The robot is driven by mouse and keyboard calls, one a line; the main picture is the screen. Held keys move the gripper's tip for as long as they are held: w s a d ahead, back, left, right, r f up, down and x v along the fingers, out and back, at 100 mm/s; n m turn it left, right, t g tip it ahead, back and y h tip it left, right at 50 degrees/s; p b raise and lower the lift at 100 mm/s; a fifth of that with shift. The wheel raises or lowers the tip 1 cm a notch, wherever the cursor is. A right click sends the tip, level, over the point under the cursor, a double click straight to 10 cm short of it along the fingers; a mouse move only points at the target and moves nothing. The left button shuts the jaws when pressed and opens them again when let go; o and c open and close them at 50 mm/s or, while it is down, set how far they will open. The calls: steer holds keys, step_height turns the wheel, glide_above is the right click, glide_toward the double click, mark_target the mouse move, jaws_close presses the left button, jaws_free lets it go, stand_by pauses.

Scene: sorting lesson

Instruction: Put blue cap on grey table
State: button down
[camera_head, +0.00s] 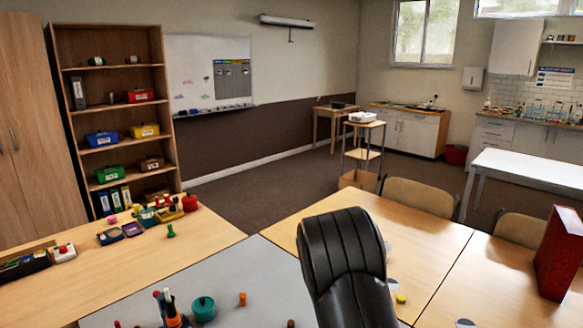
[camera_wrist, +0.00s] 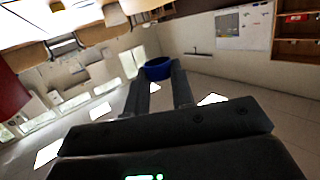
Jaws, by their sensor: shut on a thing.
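My gripper (camera_wrist: 160,82) shows in the wrist view, with its two dark fingers closed on a blue cap (camera_wrist: 158,67). The cap is round and sits between the fingertips, with nothing touching it from below in that view. The grey table (camera_head: 240,265) is at the bottom middle of the head view, partly covered by my black arm. My gripper and the cap cannot be made out in the head view.
On the grey table stand a teal pot (camera_head: 203,309), an orange piece (camera_head: 242,299) and several pegs at its front left. Its back part is bare. A wooden table (camera_head: 150,265) with coloured items adjoins on the left. A red block (camera_head: 561,255) stands at right.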

steer(key=f, duration=0.1)
steer(key=s+f+n+y, duration=0.1)
steer(key=f+y, duration=0.1)
steer(key=f, duration=0.1)
steer(key=shift+s+a, duration=0.15)
steer(key=shift+s, duration=0.15)
steer(key=s+d+m+g+h, duration=0.3)
steer(key=d+m+h, duration=0.25)
steer(key=d, duration=1.25)
steer(key=s+d+m+g+h, duration=0.3)
steer(key=d+h, duration=0.4)
steer(key=d, duration=1.1)
steer(key=s+d+m+g+h, duration=0.1)
steer(key=s+d+m+g, duration=0.4)
steer(key=s+d, duration=0.7)
steer(key=s+d+r+m+g+h, duration=0.1)
steer(key=s+d+m+g, duration=0.5)
steer(key=s+d, duration=0.7)
steer(key=s+g+h, duration=0.1)
steer(key=s, duration=0.3)
steer(key=shift+s+r, duration=0.15)
steer(key=shift+s, duration=0.1)
